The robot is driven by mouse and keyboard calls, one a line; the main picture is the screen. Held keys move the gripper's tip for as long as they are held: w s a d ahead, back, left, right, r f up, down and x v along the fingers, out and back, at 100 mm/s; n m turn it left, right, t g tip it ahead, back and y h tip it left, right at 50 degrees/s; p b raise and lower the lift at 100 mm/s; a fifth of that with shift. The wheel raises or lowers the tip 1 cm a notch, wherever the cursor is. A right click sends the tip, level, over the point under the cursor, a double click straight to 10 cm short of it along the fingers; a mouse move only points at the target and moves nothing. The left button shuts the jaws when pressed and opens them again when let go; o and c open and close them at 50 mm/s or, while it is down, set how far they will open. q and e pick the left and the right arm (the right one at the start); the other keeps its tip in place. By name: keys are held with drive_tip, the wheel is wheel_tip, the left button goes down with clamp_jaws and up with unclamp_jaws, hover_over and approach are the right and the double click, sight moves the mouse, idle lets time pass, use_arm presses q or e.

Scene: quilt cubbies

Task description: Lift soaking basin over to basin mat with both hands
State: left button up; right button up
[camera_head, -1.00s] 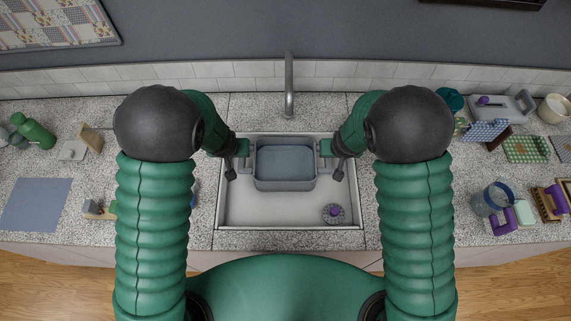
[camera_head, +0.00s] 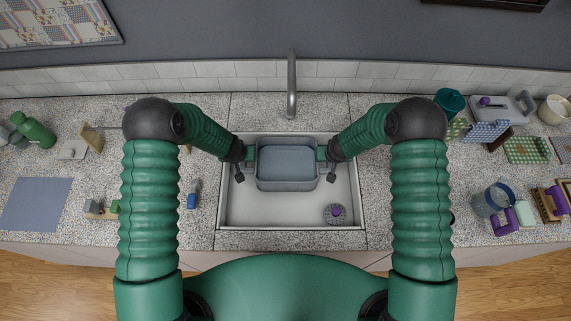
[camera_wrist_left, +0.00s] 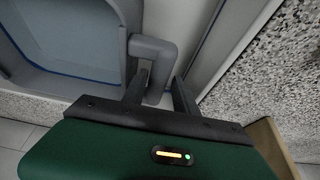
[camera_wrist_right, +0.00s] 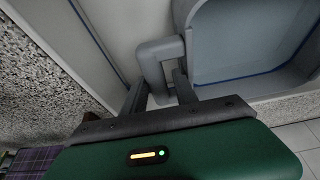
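The soaking basin (camera_head: 287,184), a grey-blue rectangular tub with a loop handle at each end, is in the sink. A flat blue-grey mat (camera_head: 37,204), apparently the basin mat, lies on the counter at far left. My left gripper (camera_head: 243,172) is at the basin's left handle. In the left wrist view its open fingers (camera_wrist_left: 160,92) stand either side of the handle bar (camera_wrist_left: 156,50). My right gripper (camera_head: 328,172) is at the right handle. In the right wrist view its open fingers (camera_wrist_right: 160,92) straddle that handle (camera_wrist_right: 153,62). Gaps show around both bars.
The sink (camera_head: 285,222) has a round drain item with a purple knob (camera_head: 335,213). A faucet (camera_head: 291,85) stands behind. A small block set (camera_head: 98,208) and a blue-ended item (camera_head: 192,196) lie between sink and mat. Several items crowd the right counter.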

use_arm(q)
drive_tip(key=shift+d, duration=0.2)
use_arm(e)
drive_tip(key=shift+d+f, duration=0.1)
drive_tip(key=shift+d, duration=0.1)
use_arm(q)
drive_tip(key=shift+d, duration=0.1)
drive_tip(key=shift+c, duration=0.4)
use_arm(e)
drive_tip(key=shift+c, duration=0.4)
use_arm(q)
clamp_jaws()
use_arm(e)
clamp_jaws()
